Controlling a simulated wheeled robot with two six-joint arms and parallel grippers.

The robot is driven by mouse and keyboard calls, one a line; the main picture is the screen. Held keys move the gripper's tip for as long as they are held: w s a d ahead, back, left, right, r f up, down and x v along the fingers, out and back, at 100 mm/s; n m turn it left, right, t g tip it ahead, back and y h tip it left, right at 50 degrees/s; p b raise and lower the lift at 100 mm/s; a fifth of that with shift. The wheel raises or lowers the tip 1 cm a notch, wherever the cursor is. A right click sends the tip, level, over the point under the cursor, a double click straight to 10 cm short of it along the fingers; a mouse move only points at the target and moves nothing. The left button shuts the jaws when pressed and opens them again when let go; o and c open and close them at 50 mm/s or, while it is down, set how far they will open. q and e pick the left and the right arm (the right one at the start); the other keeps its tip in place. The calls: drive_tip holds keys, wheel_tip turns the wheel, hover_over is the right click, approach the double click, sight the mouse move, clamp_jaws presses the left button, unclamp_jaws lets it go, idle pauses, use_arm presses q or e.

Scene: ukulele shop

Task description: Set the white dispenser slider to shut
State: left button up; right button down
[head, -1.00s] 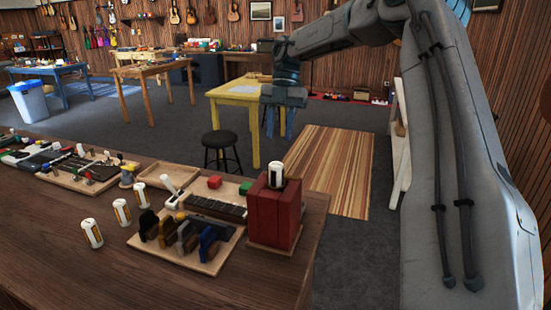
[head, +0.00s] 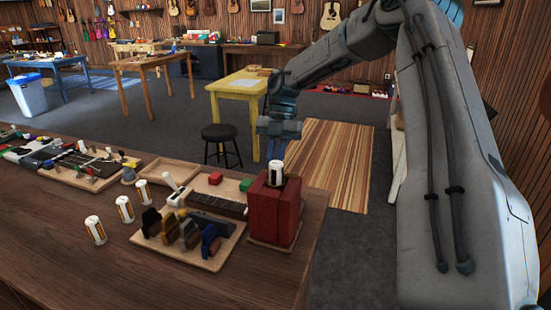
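A red block-shaped stand (head: 272,210) is at the right end of the dark wooden counter. A small white and dark cylinder (head: 276,174) stands upright on its top. I cannot make out a white slider or its setting at this size. My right gripper (head: 277,156) points down from the arm at right. Its blue fingers seem apart, with nothing seen between them. In the picture it is just above the white cylinder; I cannot tell how far behind or above it is. My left gripper is out of view.
Several white labelled bottles (head: 125,209) stand on the counter (head: 60,240). A tray (head: 225,247) of dark, yellow and blue holders is left of the red stand. Behind are a wooden tray with a white-handled tool (head: 172,183), a black stool (head: 219,132) and a yellow table (head: 232,85).

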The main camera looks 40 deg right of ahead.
sight(288, 178)
drive_tip(key=shift+s, duration=0.1)
drive_tip(key=s+d, duration=0.1)
drive_tip(key=s, duration=0.2)
drive_tip(key=shift+d, duration=0.4)
drive_tip(key=c, duration=1.5)
unclamp_jaws()
drive_tip(key=shift+o, duration=0.2)
drive_tip(key=shift+s+d, duration=0.1)
drive_tip(key=shift+s, duration=0.15)
drive_tip(key=shift+w+r, duration=0.1)
